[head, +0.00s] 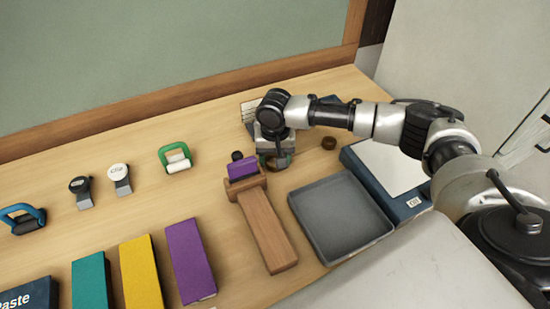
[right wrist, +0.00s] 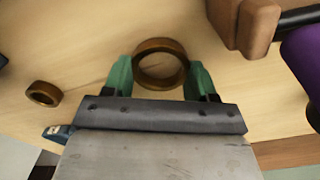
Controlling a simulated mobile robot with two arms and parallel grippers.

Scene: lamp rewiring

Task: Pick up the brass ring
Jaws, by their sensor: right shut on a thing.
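A larger brass ring (right wrist: 160,85) lies between the green fingertips of my right gripper (right wrist: 160,66) in the right wrist view, with a fingertip against each side. My right gripper is shut on this ring. In the head view the gripper (head: 275,158) is low over the table behind the grey tray, and it mostly hides the ring. A second, smaller brown ring (head: 329,143) lies flat on the table to its right; it also shows at the left of the right wrist view (right wrist: 43,94). My left gripper is not in view.
The grey tray (head: 340,218) and a blue scale (head: 390,175) are to the right. A green-handled roller (head: 175,157), two clips and several coloured boxes are left. A board rises behind.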

